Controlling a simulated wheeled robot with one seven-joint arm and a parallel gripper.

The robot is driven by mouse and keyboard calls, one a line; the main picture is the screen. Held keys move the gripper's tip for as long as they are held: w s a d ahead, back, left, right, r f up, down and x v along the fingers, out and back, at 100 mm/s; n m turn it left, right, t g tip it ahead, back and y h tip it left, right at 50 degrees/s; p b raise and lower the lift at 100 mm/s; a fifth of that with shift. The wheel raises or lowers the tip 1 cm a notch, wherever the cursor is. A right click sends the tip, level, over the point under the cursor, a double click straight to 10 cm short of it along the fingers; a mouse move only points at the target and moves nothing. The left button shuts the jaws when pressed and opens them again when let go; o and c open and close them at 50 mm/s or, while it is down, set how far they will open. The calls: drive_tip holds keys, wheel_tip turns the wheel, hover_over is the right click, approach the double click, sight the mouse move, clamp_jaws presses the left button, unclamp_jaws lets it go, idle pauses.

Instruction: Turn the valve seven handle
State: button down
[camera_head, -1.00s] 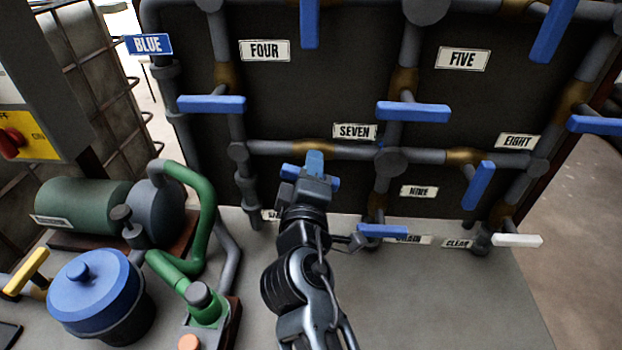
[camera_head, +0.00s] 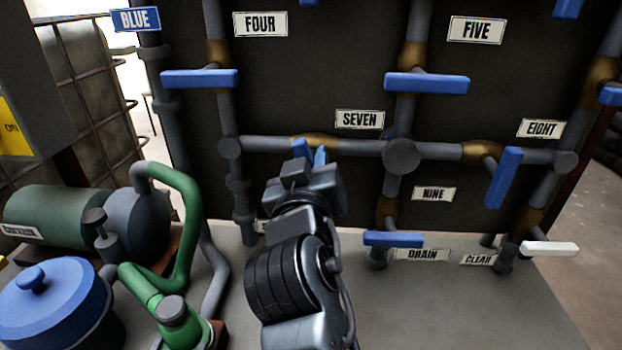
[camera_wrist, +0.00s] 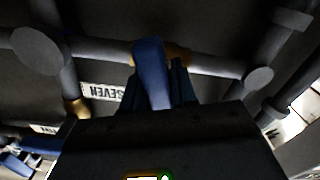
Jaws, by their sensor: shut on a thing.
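The blue valve seven handle (camera_wrist: 152,72) stands between my gripper's two dark fingers in the wrist view, and my gripper (camera_wrist: 155,90) is shut on it. In the head view my gripper (camera_head: 311,160) is at the brass valve body (camera_head: 315,142) on the horizontal pipe, left of and below the SEVEN label (camera_head: 359,120). Only small blue parts of the handle show there; the rest is hidden behind my gripper. The label also shows upside down in the wrist view (camera_wrist: 103,92).
Other blue handles sit at FOUR (camera_head: 199,79), FIVE (camera_head: 426,83), EIGHT (camera_head: 503,177) and by DRAIN (camera_head: 393,239). A white handle (camera_head: 549,248) is at lower right. A green pipe (camera_head: 185,230) and a blue-lidded pot (camera_head: 55,300) stand at left.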

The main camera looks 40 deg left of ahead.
drive_tip(key=shift+f+m+b, duration=0.15)
drive_tip(key=shift+m+b, duration=1.1)
drive_tip(key=shift+m, duration=0.65)
drive_tip(key=c, duration=1)
unclamp_jaws()
drive_tip(key=shift+v, duration=3.9)
